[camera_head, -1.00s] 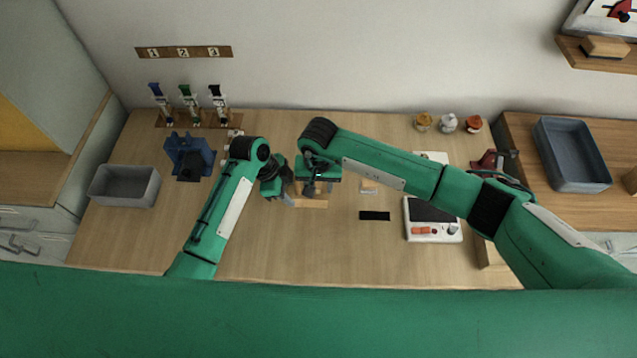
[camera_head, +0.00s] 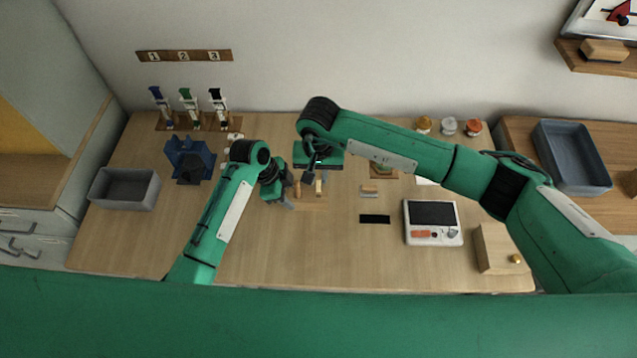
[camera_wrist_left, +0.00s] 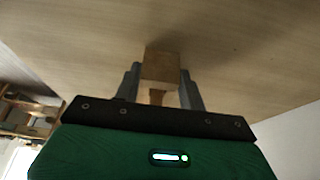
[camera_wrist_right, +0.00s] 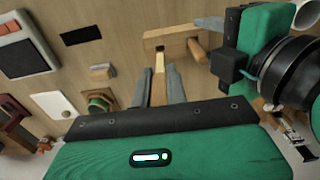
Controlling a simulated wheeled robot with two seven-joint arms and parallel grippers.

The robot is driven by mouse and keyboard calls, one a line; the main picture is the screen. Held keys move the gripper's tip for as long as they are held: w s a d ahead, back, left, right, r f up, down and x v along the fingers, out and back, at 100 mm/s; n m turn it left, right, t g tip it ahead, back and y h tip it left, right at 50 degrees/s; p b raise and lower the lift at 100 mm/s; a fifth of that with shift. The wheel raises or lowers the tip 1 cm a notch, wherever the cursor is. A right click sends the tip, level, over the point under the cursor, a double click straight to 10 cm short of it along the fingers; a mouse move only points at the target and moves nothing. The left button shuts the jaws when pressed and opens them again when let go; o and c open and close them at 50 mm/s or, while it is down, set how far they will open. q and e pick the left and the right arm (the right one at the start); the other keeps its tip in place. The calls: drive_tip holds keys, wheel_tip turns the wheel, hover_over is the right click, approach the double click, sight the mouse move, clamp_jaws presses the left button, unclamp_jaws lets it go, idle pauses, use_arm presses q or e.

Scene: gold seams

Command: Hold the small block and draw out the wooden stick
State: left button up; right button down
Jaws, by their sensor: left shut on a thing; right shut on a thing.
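The small wooden block (camera_head: 310,205) is near the table's middle. My left gripper (camera_head: 289,196) is shut on it from the left. In the left wrist view the block (camera_wrist_left: 160,68) sits between the two grey fingers. The wooden stick (camera_head: 319,187) is a thin pale piece below my right gripper (camera_head: 312,174). In the right wrist view the stick (camera_wrist_right: 159,78) is between the shut fingers, its tip at the block's edge (camera_wrist_right: 170,38). I cannot tell whether the tip is still inside. A short wooden peg (camera_wrist_right: 198,50) stands out from the block.
A black strip (camera_head: 374,219), a white device (camera_head: 433,222) and a wooden box with a knob (camera_head: 498,250) lie to the right. A blue holder (camera_head: 189,158) and grey bin (camera_head: 125,188) stand left. The front of the table is clear.

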drive_tip(key=shift+r, duration=1.75)
use_arm(q)
drive_tip(key=o, duration=1.2)
drive_tip(key=v, duration=1.2)
drive_tip(key=shift+a, duration=0.1)
